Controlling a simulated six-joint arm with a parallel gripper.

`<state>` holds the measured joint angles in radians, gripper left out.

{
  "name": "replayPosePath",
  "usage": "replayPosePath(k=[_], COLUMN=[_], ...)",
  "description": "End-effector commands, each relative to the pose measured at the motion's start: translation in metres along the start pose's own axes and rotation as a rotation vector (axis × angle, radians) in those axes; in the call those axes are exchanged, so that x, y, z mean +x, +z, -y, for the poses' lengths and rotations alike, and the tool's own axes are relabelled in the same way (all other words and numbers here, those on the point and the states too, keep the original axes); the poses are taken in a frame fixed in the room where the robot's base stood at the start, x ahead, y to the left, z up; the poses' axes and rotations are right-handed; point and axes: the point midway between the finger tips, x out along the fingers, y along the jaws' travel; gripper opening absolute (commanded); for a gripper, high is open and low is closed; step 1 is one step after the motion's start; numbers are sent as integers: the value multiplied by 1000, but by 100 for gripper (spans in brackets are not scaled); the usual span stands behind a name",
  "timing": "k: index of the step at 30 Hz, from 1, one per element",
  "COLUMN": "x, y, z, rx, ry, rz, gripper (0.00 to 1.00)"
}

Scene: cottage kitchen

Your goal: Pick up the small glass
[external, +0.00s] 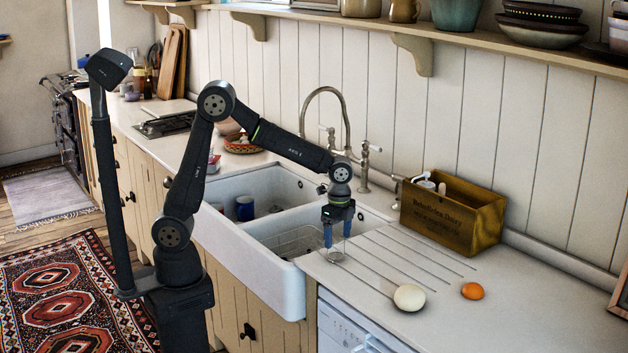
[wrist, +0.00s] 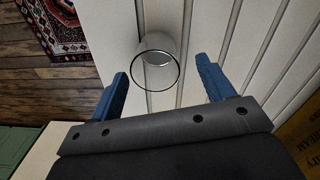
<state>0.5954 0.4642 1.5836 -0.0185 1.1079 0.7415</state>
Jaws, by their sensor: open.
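The small glass (external: 336,256) stands on the grooved draining counter just right of the sink. In the wrist view the clear glass (wrist: 157,48) shows its round dark rim and lies ahead of and between the two blue fingers. My gripper (external: 338,236) points down right above the glass in the external view. In the wrist view my gripper (wrist: 166,88) has its fingers spread wide, with a gap between each finger and the glass. Whether the fingertips are below the rim is hard to tell.
A white double sink (external: 275,262) with a tall tap (external: 347,115) lies to the left. A white round object (external: 409,297) and an orange one (external: 472,291) sit on the counter at the right. A wooden crate (external: 455,213) stands against the wall. The counter's front edge is close.

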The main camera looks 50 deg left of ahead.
Motion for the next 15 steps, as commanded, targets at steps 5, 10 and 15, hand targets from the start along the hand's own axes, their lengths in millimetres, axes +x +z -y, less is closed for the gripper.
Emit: replayPosePath(k=[5,10,15], x=[28,42,42], y=[2,1,1], z=[-6,-6,-6], rx=[1,1,1], ry=[3,1,0], rz=[3,0,-1], gripper=[74,74,74])
